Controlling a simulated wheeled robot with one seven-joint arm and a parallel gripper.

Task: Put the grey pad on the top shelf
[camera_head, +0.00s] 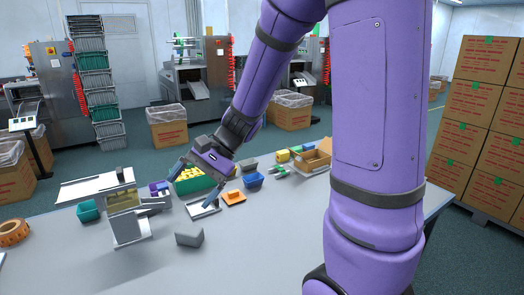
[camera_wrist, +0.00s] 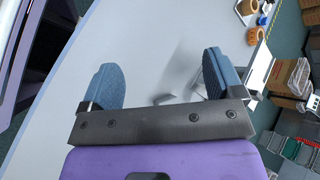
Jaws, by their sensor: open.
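A grey wedge-like block (camera_head: 189,237), which looks like the grey pad, lies on the table in front of my gripper. My gripper (camera_head: 196,183) is open and empty above the table, behind and apart from the block. In the wrist view its two blue fingers (camera_wrist: 160,82) stand wide apart, with a blurred pale grey shape between them that I cannot identify surely. A metal stand with a flat upper shelf (camera_head: 85,189) is at the left of the table. A small dark and a yellow item sit around its right end.
A green bin of yellow pieces (camera_head: 190,182), a blue bin (camera_head: 254,180), an orange block (camera_head: 234,197) and an open carton (camera_head: 312,158) line the table's back. A tape roll (camera_head: 13,232) lies far left. The table's front middle is clear.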

